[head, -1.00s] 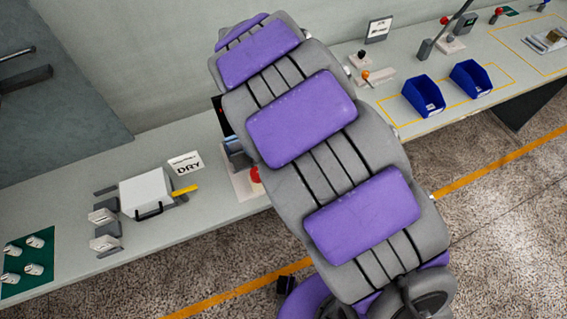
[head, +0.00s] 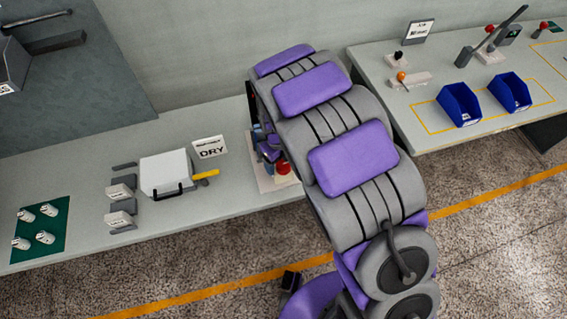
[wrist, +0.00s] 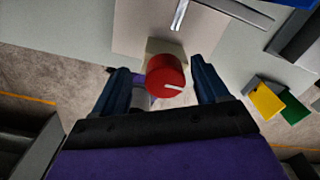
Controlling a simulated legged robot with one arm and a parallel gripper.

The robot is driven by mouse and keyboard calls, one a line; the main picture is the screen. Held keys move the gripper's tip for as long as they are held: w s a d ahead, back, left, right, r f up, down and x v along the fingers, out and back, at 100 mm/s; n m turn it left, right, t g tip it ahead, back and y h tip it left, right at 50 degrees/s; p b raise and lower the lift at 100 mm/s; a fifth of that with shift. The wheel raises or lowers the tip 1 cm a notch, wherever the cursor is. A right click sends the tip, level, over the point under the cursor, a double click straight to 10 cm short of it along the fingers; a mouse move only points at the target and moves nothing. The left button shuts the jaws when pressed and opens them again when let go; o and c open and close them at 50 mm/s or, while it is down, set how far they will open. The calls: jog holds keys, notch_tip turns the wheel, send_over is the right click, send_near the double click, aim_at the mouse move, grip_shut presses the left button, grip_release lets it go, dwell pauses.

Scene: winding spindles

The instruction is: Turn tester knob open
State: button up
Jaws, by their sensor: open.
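The red tester knob (wrist: 168,74) with a white pointer line sits on a beige block (wrist: 165,47) in the wrist view. The pointer line points toward the right of that picture. My gripper (wrist: 163,82) is open, with one dark blue finger on each side of the knob. Gaps show between the fingers and the knob, and I see no contact. In the head view the knob (head: 283,168) shows as a red spot at the edge of my arm. My gripper (head: 266,145) is just behind it there, mostly hidden by the arm.
A green mat (head: 40,229) with several white cylinders lies farther left. Blue bins (head: 460,104) and levers are on the right bench.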

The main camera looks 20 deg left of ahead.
aim_at(289, 164)
jog(key=shift+a+f, duration=0.85)
jog(key=shift+a, duration=0.05)
jog(key=d, duration=0.2)
jog(key=d+r, duration=0.1)
jog(key=d, duration=0.1)
jog(key=shift+d, duration=0.35)
jog(key=shift+c, duration=0.2)
jog(key=shift+d, duration=0.1)
jog(key=shift+c, duration=0.8)
jog(key=shift+a, duration=0.25)
jog(key=shift+c, duration=0.7)
jog(key=a, duration=0.1)
jog(key=a+f, duration=0.1)
jog(key=a, duration=0.1)
jog(key=shift+w, duration=0.15)
jog(key=c, duration=0.5)
jog(key=shift+c, duration=0.5)
jog(key=shift+d, duration=0.2)
jog(key=shift+c, duration=0.4)
jog(key=shift+s+d+r, duration=0.2)
jog(key=shift+s+d, duration=0.05)
jog(key=shift+d, duration=0.4)
jog(key=shift+c, duration=0.2)
jog(key=shift+a, duration=0.1)
